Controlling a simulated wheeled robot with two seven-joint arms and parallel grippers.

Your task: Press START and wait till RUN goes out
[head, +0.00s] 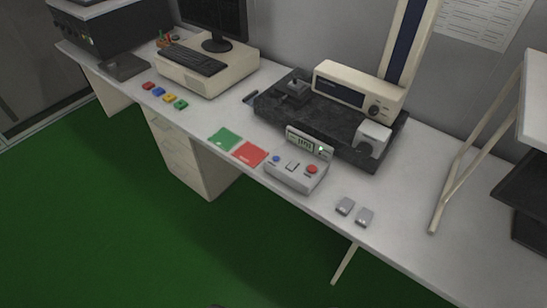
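A small light grey control box (290,180) stands at the front edge of the long desk. Its sloped top has a blue button (276,159), a pale square key (293,167) and a red button (312,169). A raised panel behind the buttons holds a display (300,143) with dark characters too small to read. A small green lamp (320,149) at the panel's right end looks lit. The labels are too small to tell which button is START or whether this lamp is RUN. Neither gripper can be made out; only dark slivers show at the bottom edge.
Green (225,139) and red (250,153) mats lie left of the box. Two small grey blocks (345,206) lie to its right. A black-based test machine (335,125) stands behind. A computer (205,70) and coloured blocks (165,96) are farther left. The desk's front right is clear.

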